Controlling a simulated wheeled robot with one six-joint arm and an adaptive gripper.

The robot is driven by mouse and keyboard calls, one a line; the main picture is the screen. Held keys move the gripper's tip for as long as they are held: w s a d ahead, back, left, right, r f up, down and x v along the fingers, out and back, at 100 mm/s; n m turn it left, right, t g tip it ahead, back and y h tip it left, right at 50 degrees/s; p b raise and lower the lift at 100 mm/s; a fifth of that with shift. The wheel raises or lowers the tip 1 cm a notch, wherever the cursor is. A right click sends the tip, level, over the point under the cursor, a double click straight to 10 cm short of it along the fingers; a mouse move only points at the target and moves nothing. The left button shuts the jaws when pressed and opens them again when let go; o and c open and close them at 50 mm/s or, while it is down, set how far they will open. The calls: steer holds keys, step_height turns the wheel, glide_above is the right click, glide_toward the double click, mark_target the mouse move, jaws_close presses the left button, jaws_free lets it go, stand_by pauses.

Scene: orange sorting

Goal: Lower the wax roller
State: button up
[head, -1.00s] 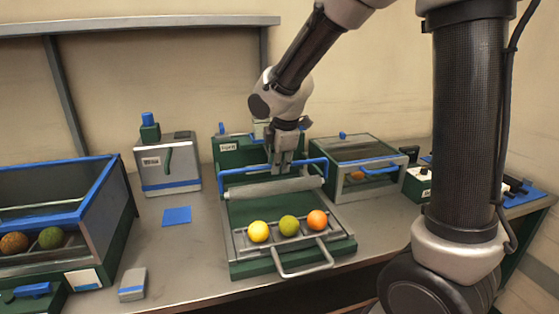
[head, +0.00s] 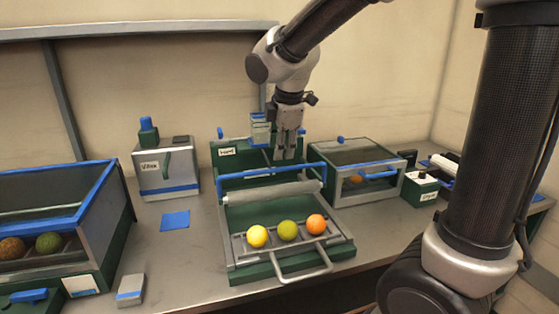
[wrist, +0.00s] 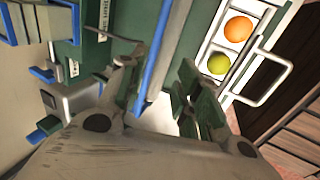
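The wax roller (head: 272,193) is a grey cylinder lying across the green machine in the middle of the table. A blue handle bar (head: 245,174) runs just behind and above it. A yellow, a green (head: 288,231) and an orange fruit (head: 316,224) sit in a row on the wire tray (head: 304,262) in front of the roller. My gripper (head: 289,156) hangs pointing down, just above and behind the blue bar, apparently clear of it. In the wrist view, its fingers (wrist: 158,68) are spread with nothing held, and the blue bar (wrist: 155,60) shows beyond them.
A grey box with a blue band (head: 167,178) stands at the back left. A glass-topped box (head: 358,176) stands close on the right of the machine. A blue-rimmed bin (head: 108,205) with fruit is at the left.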

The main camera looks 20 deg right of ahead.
steer(key=v, duration=0.3)
steer(key=shift+r, duration=0.1)
stand_by(0.3)
steer(key=s+d+m, duration=0.8)
steer(key=s+m, duration=0.1)
steer(key=s, duration=0.2)
steer(key=s+d+f+m, duration=0.1)
steer(key=s+d+m, duration=0.6)
steer(key=s+m, duration=0.2)
steer(key=shift+s+d+f, duration=0.2)
steer(key=shift+s+d, duration=0.15)
steer(key=shift+s, duration=0.65)
steer(key=shift+o, duration=0.2)
